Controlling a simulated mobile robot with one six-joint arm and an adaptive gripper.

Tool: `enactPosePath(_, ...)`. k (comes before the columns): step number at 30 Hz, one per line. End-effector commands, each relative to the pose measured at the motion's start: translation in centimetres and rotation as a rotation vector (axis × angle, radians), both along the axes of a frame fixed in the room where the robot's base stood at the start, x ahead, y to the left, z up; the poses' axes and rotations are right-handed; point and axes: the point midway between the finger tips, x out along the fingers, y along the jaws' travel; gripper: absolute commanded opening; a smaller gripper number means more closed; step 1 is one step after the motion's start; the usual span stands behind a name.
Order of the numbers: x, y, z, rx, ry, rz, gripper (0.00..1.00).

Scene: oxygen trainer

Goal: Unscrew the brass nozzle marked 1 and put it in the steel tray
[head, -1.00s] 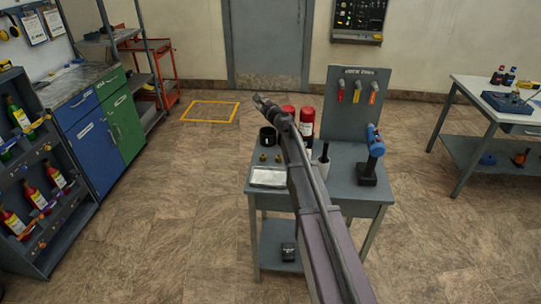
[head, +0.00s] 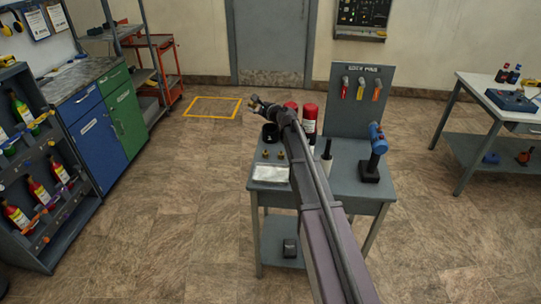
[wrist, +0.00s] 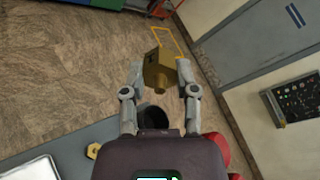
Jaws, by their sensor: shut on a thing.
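My gripper (wrist: 160,88) is shut on a brass nozzle (wrist: 160,70), which hangs between the two fingertips in the wrist view, clear of any surface. A dark mark on its side is too small to read. In the head view my gripper (head: 257,103) is above the back left corner of the grey workbench. The steel tray (head: 271,174) lies flat on the bench's front left; its corner also shows at the lower left of the wrist view (wrist: 32,172). The tray's visible surface looks empty.
A black cup (head: 269,133) stands below my gripper. Brass pieces (head: 265,154) sit between cup and tray. Floor left of the bench is clear.

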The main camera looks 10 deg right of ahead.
Motion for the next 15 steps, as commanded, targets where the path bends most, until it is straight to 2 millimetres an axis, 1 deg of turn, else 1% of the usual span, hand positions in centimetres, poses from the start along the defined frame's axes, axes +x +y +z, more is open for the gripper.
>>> enactPosePath(3, -0.5, 1.4, -1.6, -0.054, 0.082, 0.113, 0.0)
enactPosePath(6, -1.1, 2.3, -3.1, -0.109, 0.153, 0.21, 0.0)
enactPosePath(11, -2.3, 3.2, -5.5, -0.22, 0.262, 0.367, 0.0)
enactPosePath(15, -3.5, 3.7, -7.8, -0.351, 0.358, 0.509, 0.0)
